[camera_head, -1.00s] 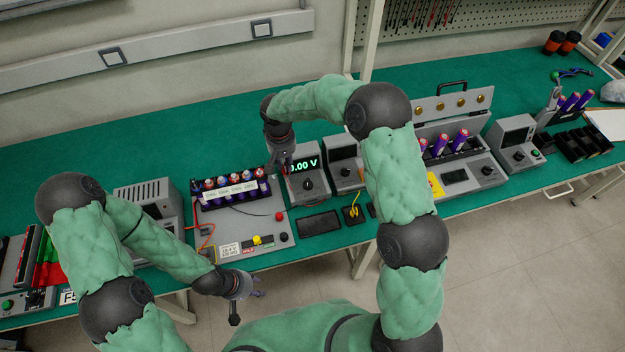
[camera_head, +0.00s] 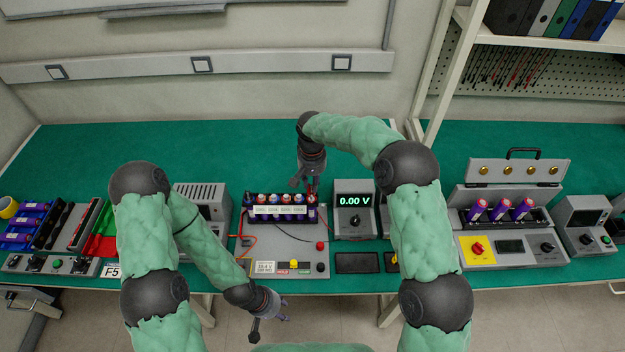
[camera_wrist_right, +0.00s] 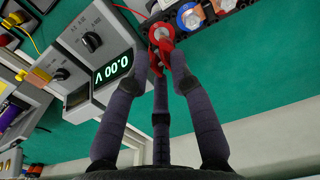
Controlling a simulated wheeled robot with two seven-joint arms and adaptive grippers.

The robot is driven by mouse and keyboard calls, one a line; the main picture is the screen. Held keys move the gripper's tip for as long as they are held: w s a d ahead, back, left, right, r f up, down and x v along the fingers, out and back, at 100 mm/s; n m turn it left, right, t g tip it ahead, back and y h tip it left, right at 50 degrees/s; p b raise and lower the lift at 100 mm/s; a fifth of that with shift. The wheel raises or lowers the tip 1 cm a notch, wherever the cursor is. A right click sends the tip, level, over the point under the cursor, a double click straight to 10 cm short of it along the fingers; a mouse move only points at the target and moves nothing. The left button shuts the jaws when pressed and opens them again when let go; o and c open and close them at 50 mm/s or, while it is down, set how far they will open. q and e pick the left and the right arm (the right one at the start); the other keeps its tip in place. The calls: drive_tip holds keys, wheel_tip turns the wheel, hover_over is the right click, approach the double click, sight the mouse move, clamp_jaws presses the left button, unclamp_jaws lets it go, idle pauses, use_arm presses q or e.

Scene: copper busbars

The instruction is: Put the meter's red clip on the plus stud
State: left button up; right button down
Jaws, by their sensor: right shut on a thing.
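My right gripper (camera_head: 312,188) points down at the right end of the battery pack (camera_head: 283,216). In the right wrist view its fingers (camera_wrist_right: 160,68) are shut on the red clip (camera_wrist_right: 164,45). The clip's tip is at the round stud (camera_wrist_right: 160,33) on the pack's end cell; whether it grips the stud, I cannot tell. The meter (camera_head: 354,203) stands just right of the pack and reads 0.00 V; its display also shows in the right wrist view (camera_wrist_right: 112,68). My left gripper (camera_head: 284,309) is empty in front of the bench edge, fingers apart.
The pack stands on a grey panel (camera_head: 300,256) with red, yellow and black knobs. A dark flat pad (camera_head: 357,263) lies in front of the meter. An open tester case (camera_head: 512,215) stands at the right. The green bench (camera_head: 230,150) behind is clear.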

sight(312, 184)
drive_tip(key=shift+f+b, duration=0.7)
drive_tip(key=shift+f, duration=0.6)
drive_tip(key=shift+f, duration=0.3)
drive_tip(key=c, duration=1)
unclamp_jaws()
drive_tip(key=shift+r+p, duration=1.7)
drive_tip(key=shift+r, duration=1.35)
drive_tip(key=shift+f, duration=0.1)
